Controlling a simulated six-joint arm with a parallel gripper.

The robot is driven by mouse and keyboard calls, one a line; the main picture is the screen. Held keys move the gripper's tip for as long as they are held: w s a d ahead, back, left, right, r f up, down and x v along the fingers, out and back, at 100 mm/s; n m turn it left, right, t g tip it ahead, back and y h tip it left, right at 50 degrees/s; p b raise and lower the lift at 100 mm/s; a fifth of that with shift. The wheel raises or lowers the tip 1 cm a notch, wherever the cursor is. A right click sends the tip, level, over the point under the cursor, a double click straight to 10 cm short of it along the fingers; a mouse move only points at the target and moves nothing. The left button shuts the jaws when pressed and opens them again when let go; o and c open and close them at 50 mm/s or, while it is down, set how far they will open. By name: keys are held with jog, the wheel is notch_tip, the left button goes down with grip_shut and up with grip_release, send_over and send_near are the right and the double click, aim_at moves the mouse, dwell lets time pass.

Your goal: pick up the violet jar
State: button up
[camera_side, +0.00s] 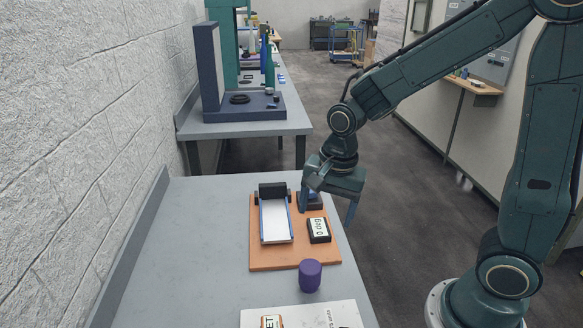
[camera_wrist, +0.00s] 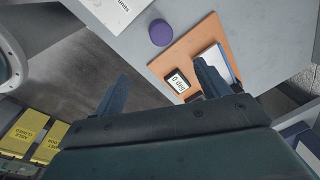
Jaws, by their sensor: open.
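The violet jar (camera_side: 310,275) stands upright on the grey table, just in front of the near edge of the orange board. It also shows in the wrist view (camera_wrist: 161,33), near the top centre, apart from my fingers. My gripper (camera_side: 327,215) is open, its two fingers spread wide, above the right far part of the board. In the wrist view my gripper (camera_wrist: 162,82) has nothing between its fingers. The jar is in full view in both pictures.
The orange board (camera_side: 262,258) bears a white tray with blue edges (camera_side: 275,222) and a black "0 deg" block (camera_side: 318,230). A white printed sheet (camera_side: 290,316) lies in front of the jar. The left of the table (camera_side: 190,250) is clear, with a wall beyond.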

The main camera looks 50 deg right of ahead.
aim_at(311, 267)
notch_tip(311, 267, down, 8)
jog(key=w+m+g, duration=0.1)
jog(key=w+m, duration=0.1)
jog(key=m, duration=0.3)
jog(key=shift+w+a+f+g, duration=0.2)
jog(key=shift+w+a+g, duration=0.1)
jog(key=shift+a, duration=0.05)
jog(key=shift+f, duration=0.1)
jog(key=shift+f, duration=4.15)
jog(key=shift+w+f, duration=0.1)
jog(key=shift+f, duration=2.5)
jog(key=c, duration=1.2)
